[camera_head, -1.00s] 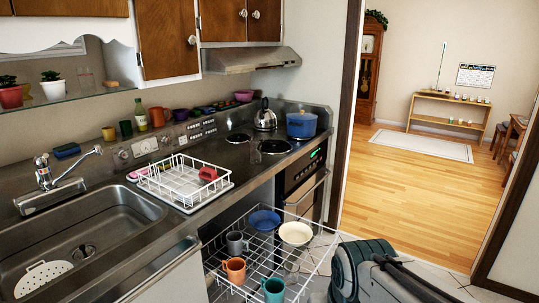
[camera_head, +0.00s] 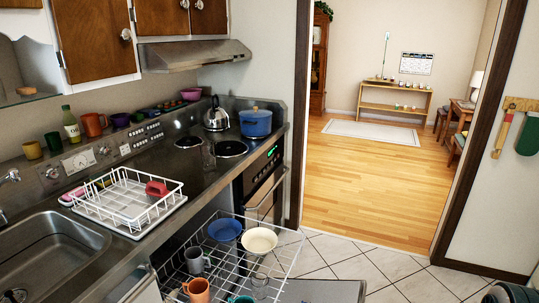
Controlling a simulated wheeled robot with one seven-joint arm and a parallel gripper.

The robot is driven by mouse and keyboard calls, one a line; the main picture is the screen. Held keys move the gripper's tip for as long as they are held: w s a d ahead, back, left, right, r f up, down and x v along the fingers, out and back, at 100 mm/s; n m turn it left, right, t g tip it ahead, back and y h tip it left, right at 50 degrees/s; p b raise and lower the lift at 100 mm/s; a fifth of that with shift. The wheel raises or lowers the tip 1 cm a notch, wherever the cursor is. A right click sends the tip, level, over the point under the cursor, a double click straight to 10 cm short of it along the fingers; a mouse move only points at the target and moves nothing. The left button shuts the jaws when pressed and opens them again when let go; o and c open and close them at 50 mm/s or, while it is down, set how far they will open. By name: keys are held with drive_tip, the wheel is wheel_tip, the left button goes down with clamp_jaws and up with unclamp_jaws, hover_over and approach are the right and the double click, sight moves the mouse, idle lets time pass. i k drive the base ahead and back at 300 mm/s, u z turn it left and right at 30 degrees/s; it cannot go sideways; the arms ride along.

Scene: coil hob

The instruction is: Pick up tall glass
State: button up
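A clear, upright tall glass (camera_head: 208,156) stands on the steel hob surface, near the front edge between the two dark coils. It is see-through and its outline is faint. Another clear glass (camera_head: 260,285) seems to stand in the pulled-out dish rack, below the cream bowl. I cannot tell its height well. My gripper is not in view, so whether it is open or shut is hidden.
A white wire drainer (camera_head: 128,205) with a red item sits left of the hob. A kettle (camera_head: 216,118) and blue pot (camera_head: 256,123) stand behind. The pulled-out rack (camera_head: 290,255) holds bowls and mugs, blocking floor before the counter. Tiles (camera_head: 375,262) to the right are clear.

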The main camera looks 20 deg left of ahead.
sight(207, 147)
drive_tip(key=i, duration=5.5)
drive_tip(key=u, duration=4.15)
drive_tip(key=i, duration=1.2)
